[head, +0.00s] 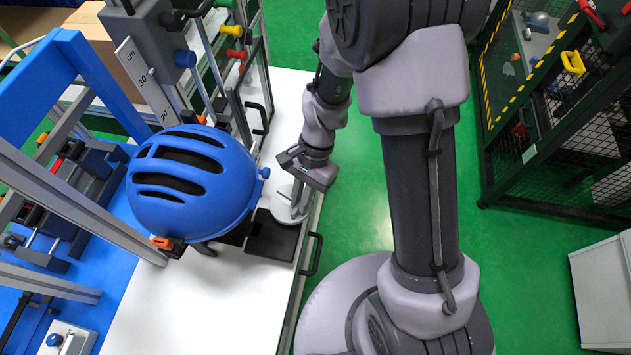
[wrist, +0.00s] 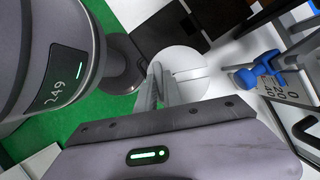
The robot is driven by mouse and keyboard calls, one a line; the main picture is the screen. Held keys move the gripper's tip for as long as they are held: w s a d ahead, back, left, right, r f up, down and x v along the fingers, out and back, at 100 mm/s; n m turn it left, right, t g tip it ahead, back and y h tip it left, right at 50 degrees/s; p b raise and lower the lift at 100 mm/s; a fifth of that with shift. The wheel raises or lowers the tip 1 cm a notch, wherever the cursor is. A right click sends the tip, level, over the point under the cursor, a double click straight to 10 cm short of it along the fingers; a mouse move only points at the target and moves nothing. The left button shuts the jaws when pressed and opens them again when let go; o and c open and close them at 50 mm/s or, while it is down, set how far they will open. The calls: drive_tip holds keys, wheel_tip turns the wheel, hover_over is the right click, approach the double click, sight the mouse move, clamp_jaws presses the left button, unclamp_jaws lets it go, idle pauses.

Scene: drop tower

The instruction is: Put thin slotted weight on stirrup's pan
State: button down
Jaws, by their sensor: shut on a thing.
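My gripper (head: 298,192) is at the right edge of the white table, pointing down. In the wrist view its two fingers (wrist: 157,72) are close together, shut on the near edge of a pale round slotted weight (wrist: 186,62). A straight slot line runs across the weight's face. In the head view, pale grey discs (head: 287,211) show below the fingers, partly covered by them. I cannot tell whether the held weight rests on something or hangs clear. I cannot make out the stirrup or its pan with certainty.
A blue helmet (head: 192,183) stands left of my gripper. A black block (head: 272,238) lies on the white table (head: 222,303) near the discs. A handle (head: 313,255) juts from the table's edge. The wrist view shows a blue fitting (wrist: 262,68). Green floor (head: 357,200) lies right.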

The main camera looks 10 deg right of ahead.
sight(291, 220)
drive_tip(key=s+a, duration=0.2)
drive_tip(key=a, duration=0.1)
drive_tip(key=shift+s+b, duration=0.4)
drive_tip(key=shift+s+a+b, duration=0.4)
drive_tip(key=shift+s+a, duration=0.55)
drive_tip(key=shift+s, duration=0.05)
drive_tip(key=shift+s+a+f, duration=0.2)
drive_tip(key=shift+s+a, duration=0.05)
drive_tip(key=shift+s, duration=0.05)
drive_tip(key=shift+w+f+b, duration=0.1)
drive_tip(key=shift+f+b, duration=0.4)
drive_tip(key=shift+b, duration=0.05)
drive_tip(key=shift+f+b, duration=0.5)
drive_tip(key=shift+d+f, duration=0.1)
drive_tip(key=shift+f, duration=0.05)
